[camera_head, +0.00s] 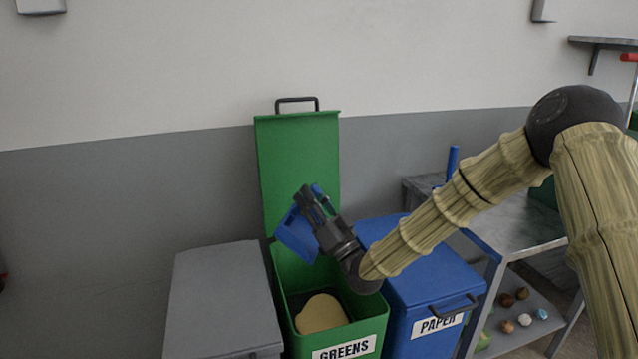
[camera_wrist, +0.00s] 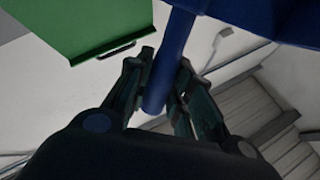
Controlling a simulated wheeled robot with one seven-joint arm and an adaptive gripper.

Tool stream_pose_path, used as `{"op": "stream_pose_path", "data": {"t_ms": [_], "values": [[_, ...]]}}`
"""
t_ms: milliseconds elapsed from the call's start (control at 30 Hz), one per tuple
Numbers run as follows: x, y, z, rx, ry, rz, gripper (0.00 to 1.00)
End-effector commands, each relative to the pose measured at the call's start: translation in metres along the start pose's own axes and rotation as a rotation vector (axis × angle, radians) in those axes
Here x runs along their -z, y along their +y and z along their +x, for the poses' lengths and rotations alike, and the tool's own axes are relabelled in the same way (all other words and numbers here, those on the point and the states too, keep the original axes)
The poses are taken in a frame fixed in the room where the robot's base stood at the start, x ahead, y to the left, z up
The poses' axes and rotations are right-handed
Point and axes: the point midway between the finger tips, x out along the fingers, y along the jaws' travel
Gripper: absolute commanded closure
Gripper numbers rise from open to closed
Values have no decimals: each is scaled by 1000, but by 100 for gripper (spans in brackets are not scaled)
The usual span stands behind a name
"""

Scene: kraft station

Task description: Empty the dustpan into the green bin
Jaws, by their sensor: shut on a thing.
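My gripper (camera_head: 316,208) is shut on the handle of the blue dustpan (camera_head: 294,236), above the open green bin (camera_head: 284,288). In the wrist view the blue handle (camera_wrist: 168,60) runs between both fingers, and the pan (camera_wrist: 285,18) is at the top right. The dustpan is tilted; whether anything lies in it cannot be told. The bin is labelled GREENS, and its green lid (camera_head: 298,165) stands raised against the wall. A pale yellow-tan thing (camera_head: 320,314) lies inside the bin. Part of the bin's opening is hidden by my gripper and the dustpan.
A blue bin (camera_head: 418,268) labelled PAPER, lid shut, stands close on the right. A grey bin (camera_head: 222,290), also shut, stands on the left. A metal cart (camera_head: 525,225) at the right has several small round things on its lower shelf. The wall is close behind.

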Motion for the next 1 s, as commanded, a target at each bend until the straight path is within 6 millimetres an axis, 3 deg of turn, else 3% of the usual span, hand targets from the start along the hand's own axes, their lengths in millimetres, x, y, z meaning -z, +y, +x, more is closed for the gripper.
{"op": "stream_pose_path", "data": {"t_ms": [300,1000], "values": [[-4,-12,19,-1,-140,-72,100],[-18,-32,39,6,-434,-216,100]]}}
